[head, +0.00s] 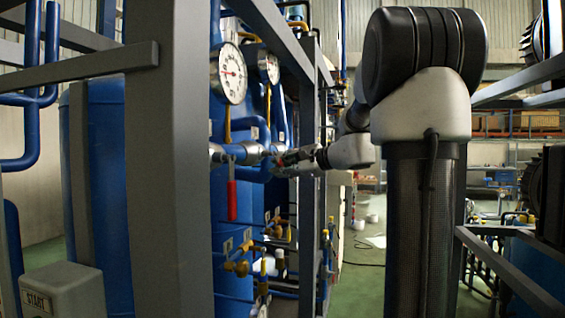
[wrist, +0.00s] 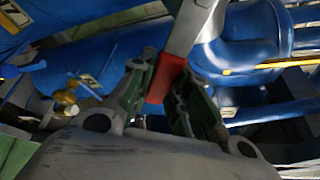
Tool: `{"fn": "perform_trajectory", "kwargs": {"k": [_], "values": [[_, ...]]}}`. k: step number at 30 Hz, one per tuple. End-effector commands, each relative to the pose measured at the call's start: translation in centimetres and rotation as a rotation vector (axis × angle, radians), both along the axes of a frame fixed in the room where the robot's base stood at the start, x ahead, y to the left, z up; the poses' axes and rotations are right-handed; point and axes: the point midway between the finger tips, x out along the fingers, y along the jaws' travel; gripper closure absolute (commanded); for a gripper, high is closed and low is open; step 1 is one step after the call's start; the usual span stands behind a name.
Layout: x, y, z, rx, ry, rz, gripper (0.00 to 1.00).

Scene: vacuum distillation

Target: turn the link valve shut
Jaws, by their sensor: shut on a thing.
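In the wrist view, a flat metal valve lever with a red grip (wrist: 162,82) runs down between the two green-padded fingers of my gripper (wrist: 168,72). The fingers are shut on the red grip; I take this lever to be the link valve's. In the head view, my gripper (head: 284,158) is small, at pipe height beside the blue columns, and its fingers hide most of the lever there. Another red lever (head: 232,200) hangs straight down from a silver pipe fitting, nearer and to the left, apart from my gripper.
White round gauges (head: 231,74) sit above the pipe. Grey frame posts (head: 167,180) stand close on the left. Brass valves (head: 238,267) stick out lower down. A grey START box (head: 62,290) is at the lower left. Green floor (head: 365,275) is open beyond.

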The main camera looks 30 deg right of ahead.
Motion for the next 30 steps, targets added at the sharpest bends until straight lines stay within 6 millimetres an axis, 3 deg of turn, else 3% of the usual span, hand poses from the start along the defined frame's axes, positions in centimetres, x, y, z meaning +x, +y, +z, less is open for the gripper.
{"fn": "perform_trajectory", "kwargs": {"k": [15,30], "values": [[-2.0,2.0,-2.8,0.346,0.347,0.001,1.0],[-4.1,4.1,-3.8,0.632,0.633,-0.001,1.0]]}}
